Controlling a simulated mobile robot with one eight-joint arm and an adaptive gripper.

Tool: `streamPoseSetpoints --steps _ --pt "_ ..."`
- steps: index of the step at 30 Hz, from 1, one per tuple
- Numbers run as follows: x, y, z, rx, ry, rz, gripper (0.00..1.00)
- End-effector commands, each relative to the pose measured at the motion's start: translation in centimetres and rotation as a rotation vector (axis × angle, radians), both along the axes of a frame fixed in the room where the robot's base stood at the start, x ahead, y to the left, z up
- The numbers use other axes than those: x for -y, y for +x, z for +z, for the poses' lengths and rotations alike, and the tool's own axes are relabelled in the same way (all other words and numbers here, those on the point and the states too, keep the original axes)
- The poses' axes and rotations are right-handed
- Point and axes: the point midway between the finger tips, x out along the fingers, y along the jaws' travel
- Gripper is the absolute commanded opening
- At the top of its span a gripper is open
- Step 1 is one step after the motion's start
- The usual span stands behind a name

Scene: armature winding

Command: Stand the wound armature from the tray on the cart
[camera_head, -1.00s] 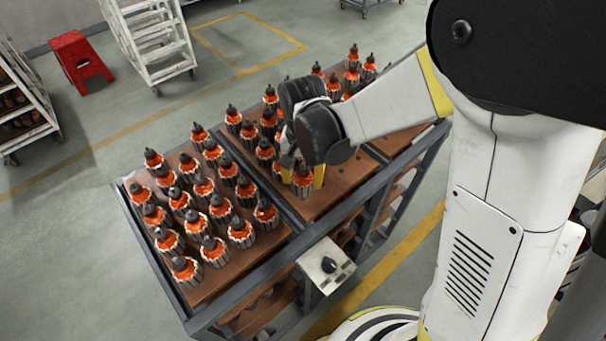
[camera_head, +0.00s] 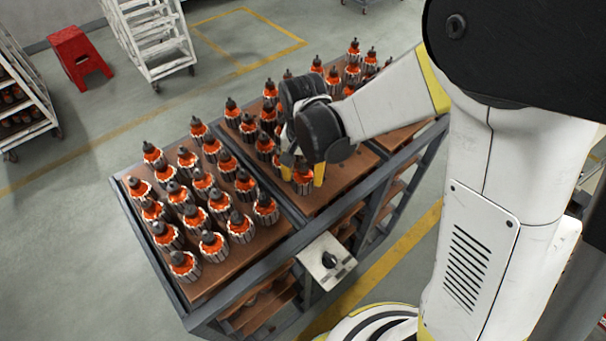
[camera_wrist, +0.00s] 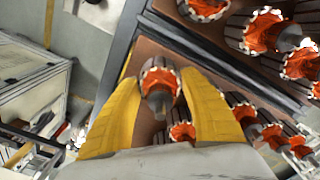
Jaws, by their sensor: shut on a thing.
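My gripper (camera_head: 302,176) has its yellow fingers on either side of a wound armature (camera_head: 303,180) with orange windings and dark ribbed sides. The armature is upright, at or just above the brown board of the cart (camera_head: 330,203); contact underneath cannot be told. In the wrist view the same armature (camera_wrist: 160,85) sits between the two yellow fingers (camera_wrist: 160,108), with its shaft pointing toward the camera. My wrist hides part of the cart's middle section. A tray apart from the cart's boards cannot be made out.
Several armatures (camera_head: 220,206) stand in rows on the left board, and others stand behind my gripper. A grey divider bar (camera_head: 270,190) runs between boards. A control box (camera_head: 326,261) is on the front rail. A red stool (camera_head: 80,56) and white racks stand beyond.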

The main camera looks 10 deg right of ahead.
Motion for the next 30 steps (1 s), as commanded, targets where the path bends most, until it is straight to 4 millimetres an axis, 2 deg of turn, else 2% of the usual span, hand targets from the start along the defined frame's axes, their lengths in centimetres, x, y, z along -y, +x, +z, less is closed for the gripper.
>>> streamPoseSetpoints --steps 30 --pt "0.0 0.0 -1.6 0.0 0.0 0.0 0.1"
